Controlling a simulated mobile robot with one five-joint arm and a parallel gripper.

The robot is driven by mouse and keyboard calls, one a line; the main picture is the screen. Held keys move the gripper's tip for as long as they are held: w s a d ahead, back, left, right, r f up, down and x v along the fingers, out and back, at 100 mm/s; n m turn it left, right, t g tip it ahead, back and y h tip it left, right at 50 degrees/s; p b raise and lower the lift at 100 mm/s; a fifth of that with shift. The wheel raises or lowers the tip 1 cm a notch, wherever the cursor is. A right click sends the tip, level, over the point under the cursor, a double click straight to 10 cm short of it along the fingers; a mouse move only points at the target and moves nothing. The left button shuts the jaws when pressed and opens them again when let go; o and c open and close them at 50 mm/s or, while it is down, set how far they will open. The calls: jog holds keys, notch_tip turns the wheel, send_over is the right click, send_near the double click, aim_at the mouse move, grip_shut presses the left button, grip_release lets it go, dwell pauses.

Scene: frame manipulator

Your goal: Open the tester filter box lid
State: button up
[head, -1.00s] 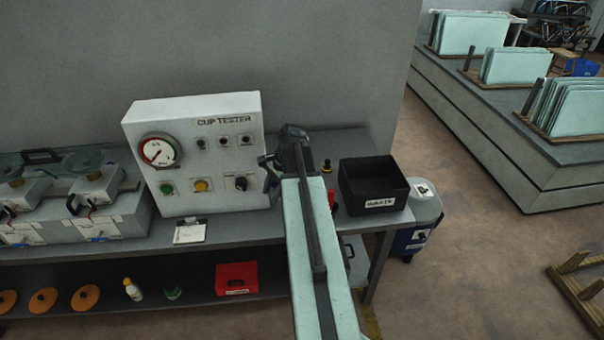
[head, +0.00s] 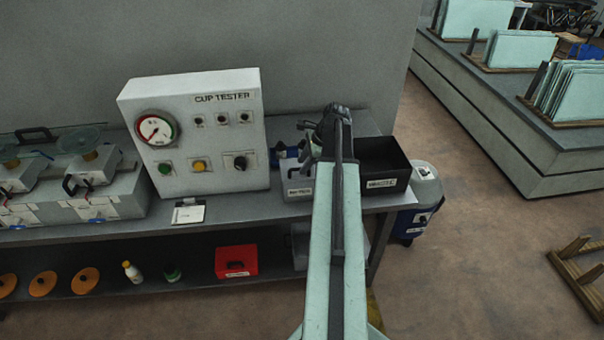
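A grey box (head: 297,181) with a small white label stands on the bench, right of the cup tester (head: 195,132). It may be the tester filter box, but its label is too small to read. My arm covers its right side, and the state of its lid is unclear. My gripper (head: 306,130) is at the dark far end of my arm, in front of or above this box. Its fingers are small and mostly hidden, so I cannot tell whether they are open or touching anything. Something blue (head: 290,152) shows just below it.
A black open bin (head: 390,183) sits right of my arm on the bench. A clipboard (head: 188,214) lies before the tester. A red box (head: 236,262) is on the lower shelf. A blue-and-grey canister (head: 417,205) stands on the floor.

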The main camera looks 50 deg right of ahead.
jog(key=shift+w+f, duration=0.15)
jog(key=shift+f, duration=0.3)
jog(key=shift+r, duration=0.15)
grip_shut()
dwell(0.8)
